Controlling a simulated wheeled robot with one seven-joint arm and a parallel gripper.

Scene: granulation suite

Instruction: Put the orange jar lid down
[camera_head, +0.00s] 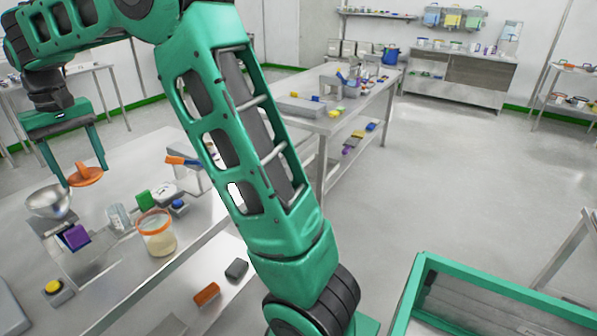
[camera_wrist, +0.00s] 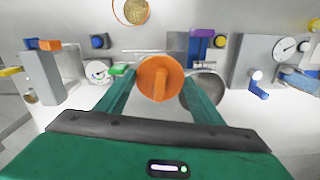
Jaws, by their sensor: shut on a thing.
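The orange jar lid (camera_head: 86,176) is a round disc with a raised grip bar. My gripper (camera_head: 85,180) is shut on it and holds it above the steel table, near the metal bowl (camera_head: 48,202). In the wrist view the lid (camera_wrist: 160,78) sits between the two green fingers of my gripper (camera_wrist: 160,85). A clear jar (camera_head: 158,238) with an orange rim and pale contents stands on the table, to the right of and nearer than the lid. It also shows at the top of the wrist view (camera_wrist: 132,10).
A yellow-topped button box (camera_head: 58,292) is near the front. Bare tabletop (camera_head: 105,265) shows left of the jar. A lower shelf holds an orange block (camera_head: 206,293).

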